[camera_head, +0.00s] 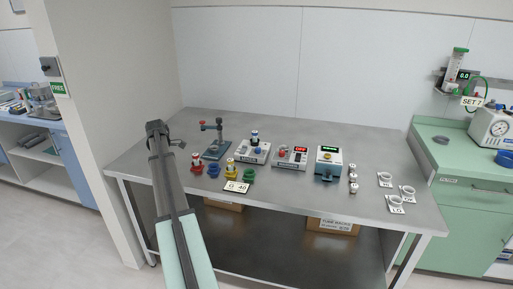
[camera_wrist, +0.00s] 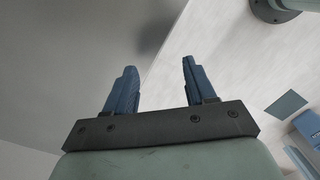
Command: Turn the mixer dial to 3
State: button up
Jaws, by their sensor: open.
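Several small devices stand on the metal table in the head view, and I cannot tell for sure which is the mixer. One is a white box (camera_head: 248,157) with a dark-topped vial on it. Beside it is a pale box with a red lit display (camera_head: 300,149) and a red knob (camera_head: 282,153). Right of that is a box with a green display (camera_head: 329,149) and a yellowish round part. No dial number is legible. My gripper (camera_wrist: 159,66) is open and empty in the wrist view, away from these devices. Its fingers are not clear in the head view.
The metal table (camera_head: 370,148) also holds a dark stand (camera_head: 216,150), coloured pots (camera_head: 249,175), a "G 40" card (camera_head: 236,187), small vials (camera_head: 352,178) and white rings (camera_head: 385,178). A green cabinet (camera_head: 460,185) stands at right. The table's back strip is clear.

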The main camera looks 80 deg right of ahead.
jog(key=s+d+r+g+h, duration=0.1)
jog(key=s+d+r, duration=0.3)
jog(key=s+d, duration=0.35)
jog(key=s+d+r+h, duration=0.1)
jog(key=s+d+r, duration=0.3)
jog(key=s+d, duration=0.35)
jog(key=n+g+h, duration=0.1)
send_near(258, 148)
jog(key=x, duration=0.8)
jog(key=shift+f, duration=0.3)
jog(key=shift+c, duration=0.4)
grip_shut()
